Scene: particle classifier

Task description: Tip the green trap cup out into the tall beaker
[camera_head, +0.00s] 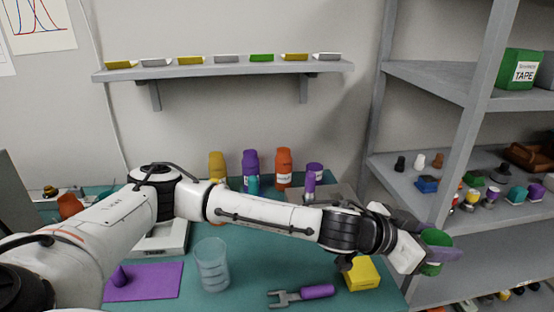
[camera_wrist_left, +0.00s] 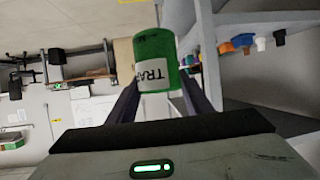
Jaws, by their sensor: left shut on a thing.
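My left gripper (camera_head: 441,254) is shut on the green trap cup (camera_head: 434,239), out past the right edge of the bench in the head view, in front of the grey shelving. The cup looks roughly upright, and its contents cannot be seen. In the left wrist view the cup (camera_wrist_left: 156,60) sits between the two fingers, with part of a white label reading "TRA". The tall clear beaker (camera_head: 212,265) stands upright on the green bench, well left of the cup and in front of my left forearm. My right gripper is not in view.
A yellow block (camera_head: 361,274) and a purple-handled wrench-like tool (camera_head: 303,293) lie right of the beaker. A purple mat (camera_head: 145,282) lies to its left. Several coloured bottles (camera_head: 250,170) stand behind my arm. Grey shelving (camera_head: 425,195) with small items rises at the right.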

